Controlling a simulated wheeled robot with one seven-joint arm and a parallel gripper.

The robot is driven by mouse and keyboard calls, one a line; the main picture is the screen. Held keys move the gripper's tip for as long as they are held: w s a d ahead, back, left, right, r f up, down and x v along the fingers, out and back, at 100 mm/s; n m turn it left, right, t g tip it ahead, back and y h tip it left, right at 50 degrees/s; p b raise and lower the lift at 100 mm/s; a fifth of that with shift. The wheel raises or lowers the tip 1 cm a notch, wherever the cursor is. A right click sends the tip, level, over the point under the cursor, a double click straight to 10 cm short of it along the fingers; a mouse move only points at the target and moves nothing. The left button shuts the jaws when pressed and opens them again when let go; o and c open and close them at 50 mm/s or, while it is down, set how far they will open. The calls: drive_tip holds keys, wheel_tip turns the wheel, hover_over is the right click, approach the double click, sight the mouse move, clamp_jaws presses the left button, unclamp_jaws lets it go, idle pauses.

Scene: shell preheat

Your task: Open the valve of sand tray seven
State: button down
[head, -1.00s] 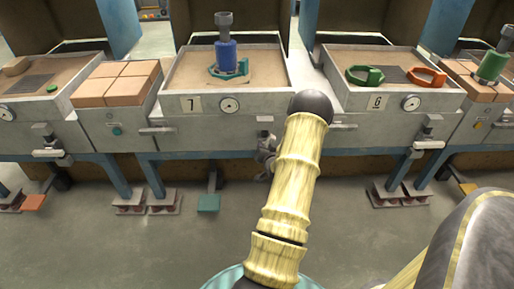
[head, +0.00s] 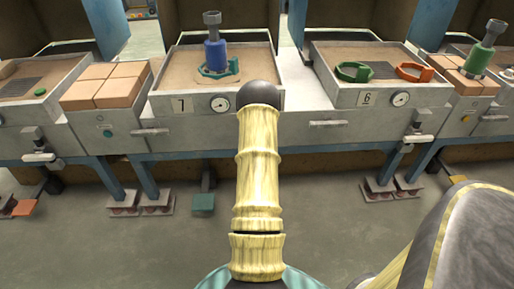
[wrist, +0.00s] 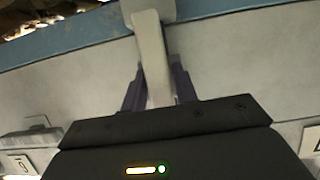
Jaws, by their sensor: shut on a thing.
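Sand tray seven (head: 264,71) is left of centre in the head view. Its number plate (head: 181,105) and round gauge (head: 220,102) are on the front. A blue pattern with a grey top (head: 214,48) stands on its sand beside a teal ring. My arm hides tray seven's valve and my gripper in the head view. In the wrist view, my gripper (wrist: 158,88) is shut on a pale valve handle (wrist: 153,62), with a dark finger on each side. The handle runs from the valve body (wrist: 148,8) down between the fingers.
Tray six (head: 366,99), holding green and orange rings, stands to the right. Its white valve handle (head: 418,138) lies sideways. Reddish blocks (head: 105,84) lie left of tray seven. A teal pedal (head: 204,203) is below. The grey floor in front is partly open.

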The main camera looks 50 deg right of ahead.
drive_tip(key=shift+s+d+f, duration=0.1)
drive_tip(key=shift+s, duration=0.1)
drive_tip(key=c, duration=1.2)
unclamp_jaws()
drive_tip(key=shift+c, duration=0.2)
drive_tip(key=shift+w, duration=0.1)
drive_tip(key=p+v, duration=0.3)
drive_tip(key=v, duration=1.4)
drive_tip(key=shift+a+r, duration=0.2)
drive_tip(key=shift+r, duration=0.1)
